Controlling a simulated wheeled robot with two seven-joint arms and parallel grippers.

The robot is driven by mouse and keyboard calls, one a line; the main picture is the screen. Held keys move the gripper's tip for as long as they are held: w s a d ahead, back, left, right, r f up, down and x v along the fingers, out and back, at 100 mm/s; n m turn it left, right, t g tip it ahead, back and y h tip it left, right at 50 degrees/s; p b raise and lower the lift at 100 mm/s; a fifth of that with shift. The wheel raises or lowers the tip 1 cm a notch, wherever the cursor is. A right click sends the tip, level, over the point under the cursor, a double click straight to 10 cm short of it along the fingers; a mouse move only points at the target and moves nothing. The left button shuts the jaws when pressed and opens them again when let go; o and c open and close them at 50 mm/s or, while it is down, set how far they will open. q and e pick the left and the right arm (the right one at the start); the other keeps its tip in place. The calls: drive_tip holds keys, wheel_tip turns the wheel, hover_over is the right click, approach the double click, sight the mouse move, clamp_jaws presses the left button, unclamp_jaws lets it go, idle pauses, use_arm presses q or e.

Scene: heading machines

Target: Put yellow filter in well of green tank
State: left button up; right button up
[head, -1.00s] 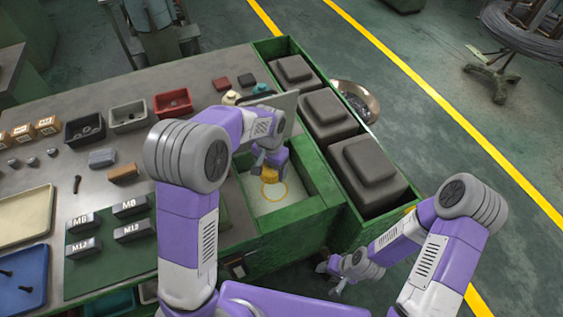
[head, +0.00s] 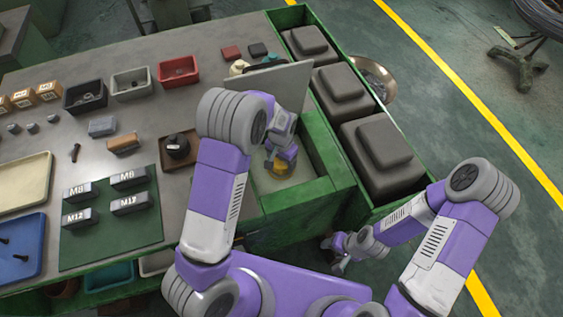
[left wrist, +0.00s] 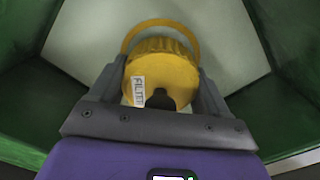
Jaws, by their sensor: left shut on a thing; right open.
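The yellow filter (head: 280,168) is held in my left gripper (head: 281,163), inside the green tank (head: 316,203). In the left wrist view the filter (left wrist: 165,70), with a white label and a dark notch, sits between the two fingers. A yellow ring (left wrist: 160,22) marks the well on the tank's pale floor. Its far arc shows just beyond the filter; the rest is hidden under it. I cannot tell whether the filter touches the floor. My right gripper (head: 335,250) is open and empty, beside the tank's front right.
A grey raised lid (head: 268,77) stands at the tank's back. Several dark lidded blocks (head: 375,150) fill the green bin to the right. A round black part (head: 178,147) on a brown tray lies left of my left arm. Parts bins (head: 131,82) and marked blocks (head: 129,203) cover the bench.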

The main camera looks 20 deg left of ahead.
use_arm(q)
drive_tip(key=shift+f, duration=0.4)
drive_tip(key=shift+f, duration=0.2)
drive_tip(key=o, duration=1.1)
drive_tip(key=shift+r, duration=0.1)
